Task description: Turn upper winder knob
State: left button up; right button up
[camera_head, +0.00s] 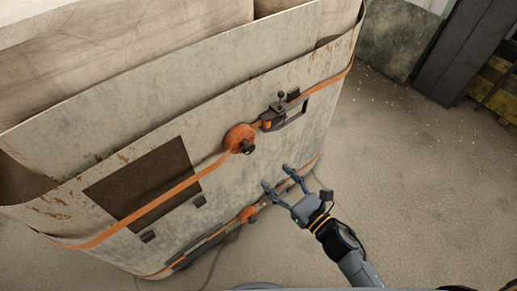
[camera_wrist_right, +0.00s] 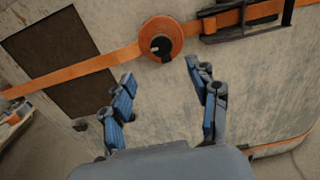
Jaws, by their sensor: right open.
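In the right wrist view the knob (camera_wrist_right: 161,47) and the orange spool (camera_wrist_right: 163,30) show above and between my fingers. My right gripper (camera_head: 279,178) is open and empty, below and to the right of the upper knob, apart from it. In the right wrist view its two blue-padded fingers (camera_wrist_right: 160,78) are spread. A lower orange winder (camera_head: 248,214) sits near the ladle's bottom edge. My left gripper is not in view.
An orange strap (camera_head: 150,208) runs across the ladle past a dark square panel (camera_head: 145,185). A dark ratchet bracket (camera_head: 285,112) sits right of the upper winder. The concrete floor (camera_head: 420,190) at right is mostly open, with dark beams (camera_head: 465,50) at the back.

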aim_at(250, 149)
jog(key=x, duration=1.1)
jog(key=shift+w+a, duration=0.15)
jog(key=shift+w, duration=0.15)
jog(key=shift+c, duration=0.3)
jog(key=c, duration=1.1)
